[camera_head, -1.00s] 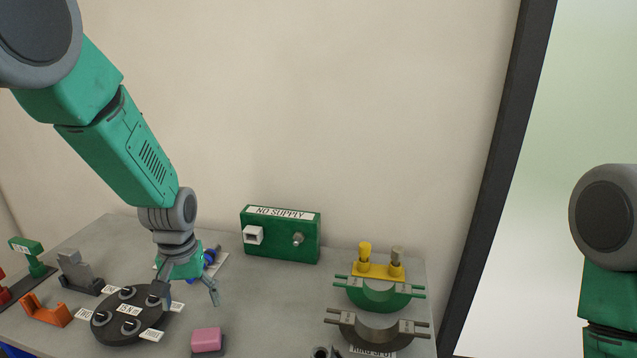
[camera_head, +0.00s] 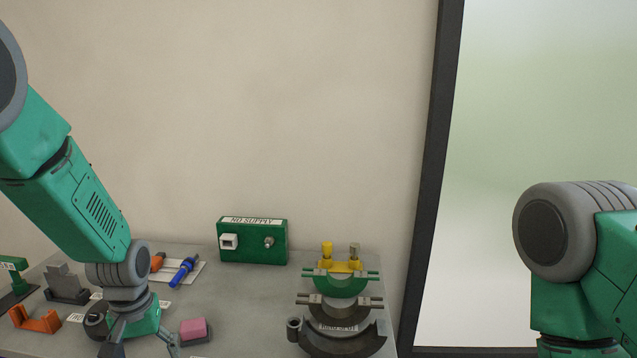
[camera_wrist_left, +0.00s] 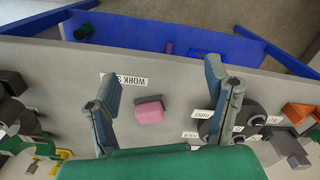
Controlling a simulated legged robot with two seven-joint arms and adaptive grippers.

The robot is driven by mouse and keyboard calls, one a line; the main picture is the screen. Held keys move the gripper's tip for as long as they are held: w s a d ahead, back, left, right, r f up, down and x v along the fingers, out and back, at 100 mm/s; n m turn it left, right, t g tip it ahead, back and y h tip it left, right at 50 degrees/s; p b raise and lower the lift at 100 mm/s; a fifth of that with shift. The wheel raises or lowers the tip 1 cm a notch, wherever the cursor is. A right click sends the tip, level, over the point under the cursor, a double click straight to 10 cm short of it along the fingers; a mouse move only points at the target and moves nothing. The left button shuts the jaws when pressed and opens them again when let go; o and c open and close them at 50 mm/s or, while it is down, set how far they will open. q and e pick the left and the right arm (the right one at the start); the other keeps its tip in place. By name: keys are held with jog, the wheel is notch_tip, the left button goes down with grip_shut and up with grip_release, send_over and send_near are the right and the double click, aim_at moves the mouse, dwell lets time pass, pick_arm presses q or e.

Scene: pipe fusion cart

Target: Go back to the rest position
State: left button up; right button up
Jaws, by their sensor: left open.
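My left gripper (camera_head: 140,346) is at the lower left of the head view, over the grey worktop (camera_head: 240,310). Its fingers are spread, with nothing between them. In the left wrist view the open fingers (camera_wrist_left: 163,78) frame a pink block (camera_wrist_left: 150,110), which rests on the worktop below and apart from them. The pink block (camera_head: 194,329) also shows right of the gripper in the head view. My right arm (camera_head: 575,255) is at the right edge; its gripper is out of view.
A green NO SUPPLY box (camera_head: 253,242) stands at the back. Curved clamp parts (camera_head: 340,303) are at the right. A blue tool (camera_head: 184,271) lies on a pale plate behind the gripper. An orange bracket (camera_head: 35,320) is at the left. Blue bins (camera_wrist_left: 100,30) show past the worktop edge.

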pick_arm(q)
jog(key=s+d+f+m+b, duration=0.2)
jog(key=s+f+b, duration=0.4)
jog(key=s+f, duration=0.8)
jog(key=s+d+f+m+b, duration=0.2)
jog(key=s+f+b, duration=0.4)
jog(key=s+f, duration=0.8)
jog(key=shift+s+d+f, duration=0.15)
jog(key=shift+s+f, duration=0.05)
pick_arm(e)
notch_tip(320, 180, down, 13)
jog(key=d, duration=0.1)
jog(key=shift+w, duration=0.3)
pick_arm(q)
jog(key=shift+w+a+f, duration=0.1)
jog(key=shift+a+f, duration=0.05)
jog(key=shift+a, duration=0.15)
pick_arm(e)
jog(key=shift+a+r, duration=0.15)
jog(key=shift+a, duration=0.1)
pick_arm(q)
jog(key=shift+d, duration=0.2)
pick_arm(e)
jog(key=shift+d, duration=0.25)
pick_arm(q)
jog(key=shift+a, duration=0.1)
pick_arm(e)
jog(key=shift+a, duration=0.1)
